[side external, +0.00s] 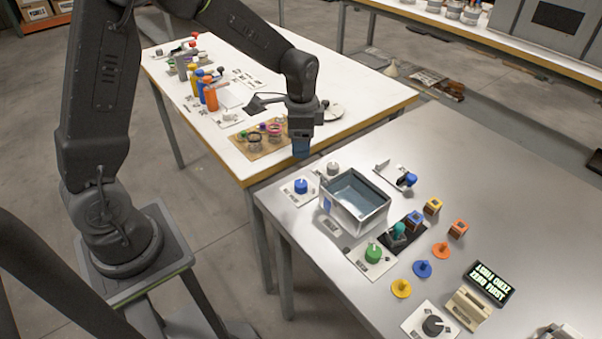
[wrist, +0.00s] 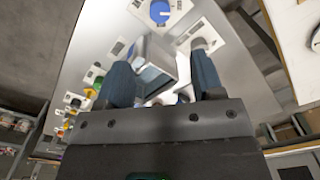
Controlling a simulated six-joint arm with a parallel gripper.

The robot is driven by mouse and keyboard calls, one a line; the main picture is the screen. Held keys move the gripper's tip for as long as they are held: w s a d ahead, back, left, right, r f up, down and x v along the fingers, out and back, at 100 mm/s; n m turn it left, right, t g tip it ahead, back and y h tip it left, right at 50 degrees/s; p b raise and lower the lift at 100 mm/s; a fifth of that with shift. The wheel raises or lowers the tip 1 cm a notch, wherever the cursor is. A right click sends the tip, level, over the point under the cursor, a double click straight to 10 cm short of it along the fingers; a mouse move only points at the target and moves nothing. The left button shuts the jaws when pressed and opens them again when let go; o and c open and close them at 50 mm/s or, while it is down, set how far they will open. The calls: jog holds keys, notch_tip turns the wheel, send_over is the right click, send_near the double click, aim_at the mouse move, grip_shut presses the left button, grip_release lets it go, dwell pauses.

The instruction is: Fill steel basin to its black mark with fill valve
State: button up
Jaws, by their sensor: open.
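The steel basin (side external: 374,219) stands on the grey metal table and also shows between my fingers in the wrist view (wrist: 146,50). Its inside looks bluish; I cannot make out the black mark or tell the water level. A blue knob (side external: 301,186) on a white plate is left of the basin; it also shows at the top of the wrist view (wrist: 159,12). A grey knob (side external: 333,168) is behind the basin and a green knob (side external: 374,252) in front. I cannot read which is the fill valve. My gripper (side external: 300,150) is open, empty, and above the table's back-left corner.
A blue-handled fitting (side external: 408,179) is behind the basin at right. A teal knob on a black base (side external: 399,230), small blocks and coloured discs lie to the right. A lit display (side external: 489,284) stands farther forward. A white table (side external: 185,105) with bottles is behind. The right of the metal table is clear.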

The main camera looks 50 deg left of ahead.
aim_at(301, 183)
notch_tip(301, 183, down, 14)
jog(key=shift+r, duration=0.1)
dwell(0.5)
jog(key=c, duration=0.9)
jog(key=shift+n, duration=0.5)
jog(key=o, duration=0.9)
